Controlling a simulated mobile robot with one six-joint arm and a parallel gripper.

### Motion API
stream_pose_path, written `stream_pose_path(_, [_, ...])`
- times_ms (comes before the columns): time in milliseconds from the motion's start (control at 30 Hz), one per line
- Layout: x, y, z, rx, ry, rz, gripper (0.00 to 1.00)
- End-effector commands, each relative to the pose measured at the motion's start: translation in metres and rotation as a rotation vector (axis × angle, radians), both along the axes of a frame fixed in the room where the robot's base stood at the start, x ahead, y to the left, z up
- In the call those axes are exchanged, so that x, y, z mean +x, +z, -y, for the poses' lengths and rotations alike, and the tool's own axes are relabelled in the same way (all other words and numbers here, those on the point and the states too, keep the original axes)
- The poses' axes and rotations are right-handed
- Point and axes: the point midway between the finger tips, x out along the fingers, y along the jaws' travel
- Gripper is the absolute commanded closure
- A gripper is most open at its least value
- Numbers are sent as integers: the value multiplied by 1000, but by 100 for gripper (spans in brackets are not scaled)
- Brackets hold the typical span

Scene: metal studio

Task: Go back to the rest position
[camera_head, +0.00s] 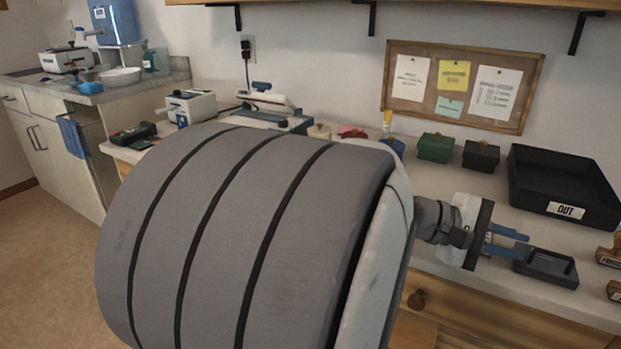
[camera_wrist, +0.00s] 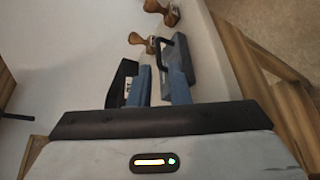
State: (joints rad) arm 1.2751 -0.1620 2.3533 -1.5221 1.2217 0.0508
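My gripper (camera_head: 511,241) reaches out over the right part of the counter, its two blue fingers apart with a gap between them. It shows nothing held. In the wrist view the two blue fingers (camera_wrist: 157,90) also stand apart. A small dark open tray, like a stamp pad (camera_head: 560,276), lies on the counter just beyond and below the fingertips. In the wrist view a dark-rimmed piece (camera_wrist: 184,50) beside the right finger looks like this tray. My large grey arm link hides the middle of the counter in the head view.
A black OUT tray (camera_head: 566,211) stands at the back right. Wooden stamps (camera_head: 609,256) stand at the right edge. A green box (camera_head: 435,148) and a black box (camera_head: 481,156) are along the wall. A cork board (camera_head: 461,88) hangs above. Floor (camera_head: 45,260) is clear at left.

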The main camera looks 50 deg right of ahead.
Motion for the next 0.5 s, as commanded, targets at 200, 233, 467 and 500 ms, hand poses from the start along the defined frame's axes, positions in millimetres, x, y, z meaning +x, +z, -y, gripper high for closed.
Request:
stream_pose_path(200, [0, 0, 0, 0, 0, 0, 83])
stream_pose_path(233, [0, 0, 0, 0, 1, 1, 83])
stream_pose_path(467, [44, 21, -11, 27, 69, 120, 83])
stream_pose_path(500, [61, 27, -17, 42, 94, 168, 83])
